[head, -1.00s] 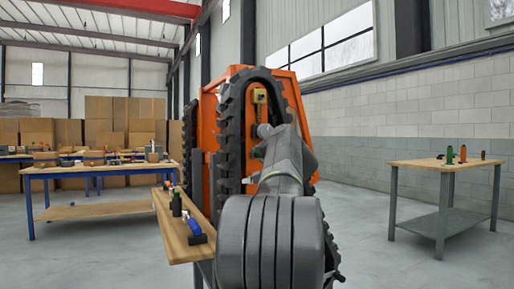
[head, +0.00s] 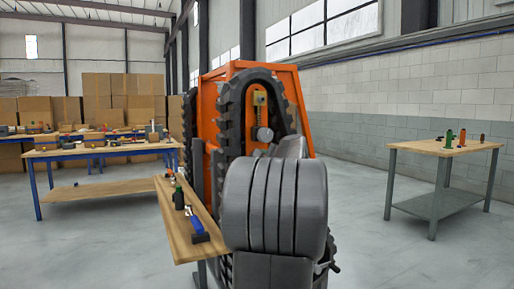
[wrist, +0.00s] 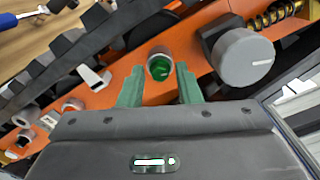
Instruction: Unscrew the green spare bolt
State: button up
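The green bolt (wrist: 160,67) sits on the orange side of the tracked carrier, and its round green head faces the wrist camera. My gripper (wrist: 158,75) has its two green fingers spread, one on each side of the bolt, with gaps between. The fingertips point towards the orange panel (wrist: 215,15). I cannot tell how far the fingertips are from the panel. In the head view the orange carrier (head: 208,100) stands ahead, and my grey arm hides its lower part, the bolt and the gripper.
A large grey round cap (wrist: 243,57) sits right of the bolt, next to a yellow spring (wrist: 270,17). Black track (wrist: 90,45) runs along the left. A wooden bench (head: 185,245) with tools stands left of the carrier. Another table (head: 420,146) stands at the right.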

jog(key=m+p, duration=1.1)
jog(key=m, duration=0.2)
jog(key=shift+p, duration=0.3)
